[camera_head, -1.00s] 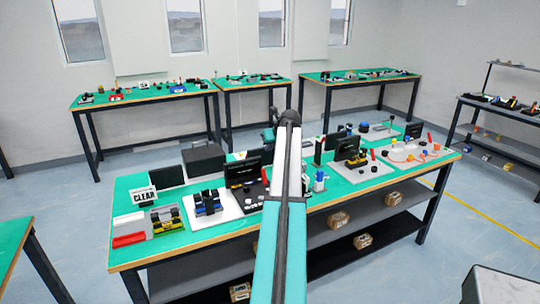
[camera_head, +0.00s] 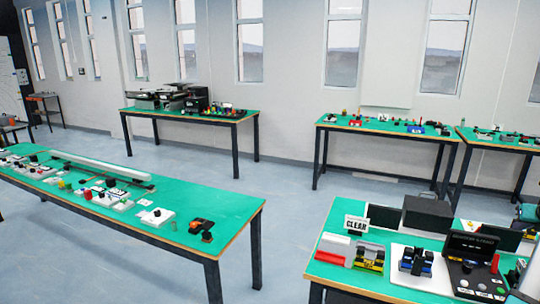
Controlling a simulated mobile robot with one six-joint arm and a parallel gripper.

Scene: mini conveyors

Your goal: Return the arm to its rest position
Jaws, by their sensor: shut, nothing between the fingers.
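My arm shows only as a sliver at the right edge: a pale link (camera_head: 531,284) low down and a dark and teal part (camera_head: 527,212) above it. My gripper and its fingertips are not in the picture. The arm stands in front of the right end of the near right bench (camera_head: 330,272).
A long green bench (camera_head: 225,208) with several devices stands at left. Benches (camera_head: 190,117) line the back wall. Blue floor (camera_head: 290,215) lies free between the benches.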

